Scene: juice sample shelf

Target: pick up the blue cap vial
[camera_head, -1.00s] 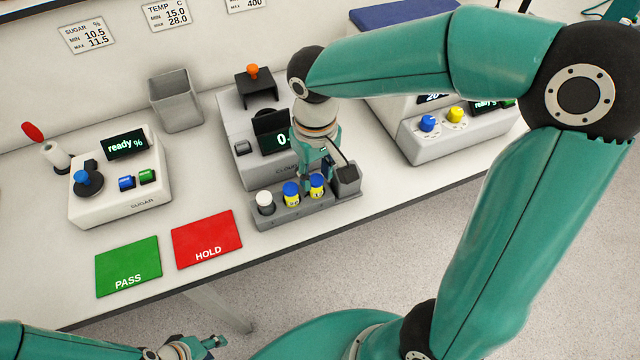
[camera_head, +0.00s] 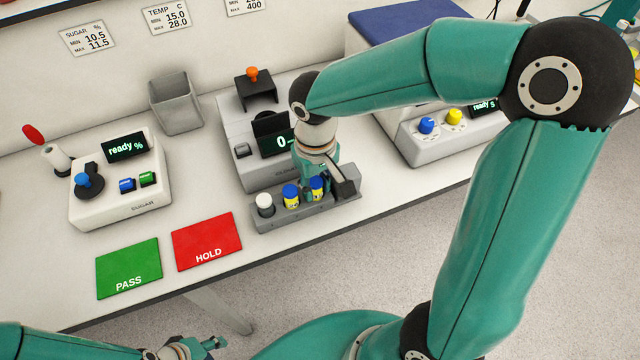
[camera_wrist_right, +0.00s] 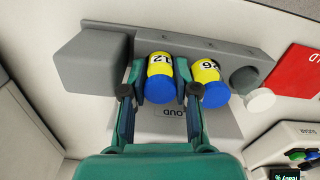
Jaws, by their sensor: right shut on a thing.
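Two yellow-labelled vials with blue caps stand in the grey rack (camera_head: 262,219). My right gripper (camera_head: 316,186) is down at the rack and shut on the right-hand one in the head view, partly hiding it. In the wrist view this vial (camera_wrist_right: 161,70) reads 12 and sits between the two fingers, still in the rack. The other blue cap vial (camera_head: 291,195), marked 26 in the wrist view (camera_wrist_right: 213,85), stands just beside the gripper. My left gripper (camera_head: 208,345) is empty at the bottom left, away from the bench, its opening unclear.
A white-capped vial (camera_head: 265,204) is at the rack's left end. Behind the rack stands the cloud meter (camera_head: 240,130). The green PASS mat (camera_head: 128,265) and red HOLD mat (camera_head: 207,240) lie clear to the left, near the sugar meter (camera_head: 120,190).

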